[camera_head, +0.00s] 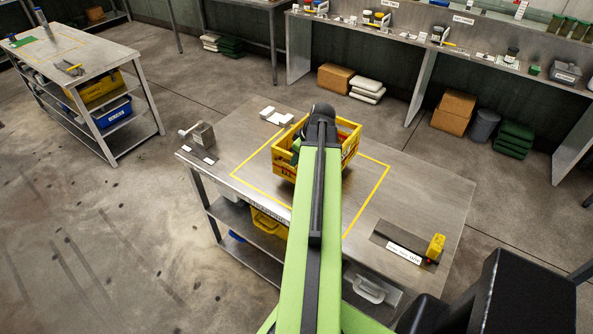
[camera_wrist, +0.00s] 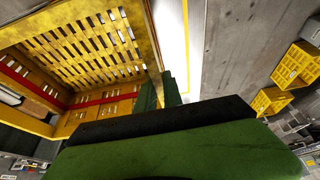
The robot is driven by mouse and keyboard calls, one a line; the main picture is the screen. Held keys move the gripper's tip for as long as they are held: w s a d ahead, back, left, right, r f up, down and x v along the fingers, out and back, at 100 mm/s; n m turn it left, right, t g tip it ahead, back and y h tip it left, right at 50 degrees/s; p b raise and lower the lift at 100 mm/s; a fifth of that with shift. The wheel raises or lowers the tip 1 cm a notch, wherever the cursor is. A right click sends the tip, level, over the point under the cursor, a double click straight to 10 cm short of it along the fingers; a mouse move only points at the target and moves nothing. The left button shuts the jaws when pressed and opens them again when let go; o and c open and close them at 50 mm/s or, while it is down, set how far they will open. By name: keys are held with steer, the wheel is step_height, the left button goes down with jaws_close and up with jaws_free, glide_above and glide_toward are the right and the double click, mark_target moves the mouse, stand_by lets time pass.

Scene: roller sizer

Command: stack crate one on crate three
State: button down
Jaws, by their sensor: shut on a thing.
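A yellow slatted crate (camera_head: 342,160) is over the yellow-taped square on the steel workbench (camera_head: 425,190). My arm covers its middle. In the wrist view the slatted side of this crate (camera_wrist: 85,58) fills the upper left, with a red band along it. My gripper (camera_wrist: 167,90) has its green fingers shut on the crate's edge. I cannot read a number on the crate, and I cannot tell whether it touches the bench. Two more yellow crates, (camera_wrist: 298,62) and (camera_wrist: 270,101), show at the right of the wrist view. I cannot tell which is crate three.
A metal block device (camera_head: 202,136) stands at the bench's left corner, with white items (camera_head: 276,115) behind. A dark mat with a yellow object (camera_head: 435,247) lies at the front right. Another table (camera_head: 95,58) at left has yellow and blue bins below. Open floor lies between the tables.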

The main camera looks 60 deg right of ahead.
mark_target(296, 169)
step_height(296, 169, down, 4)
steer(key=b, duration=0.4)
steer(key=shift+f, duration=0.2)
steer(key=shift+r, duration=0.25)
steer(key=c, duration=1.9)
jaws_free()
steer(key=shift+f, duration=0.2)
steer(key=shift+c, duration=0.2)
steer(key=o, duration=0.5)
steer(key=shift+c, duration=0.2)
steer(key=shift+r, duration=0.15)
steer(key=p+v, duration=1.1)
steer(key=v, duration=0.1)
steer(key=shift+r, duration=0.15)
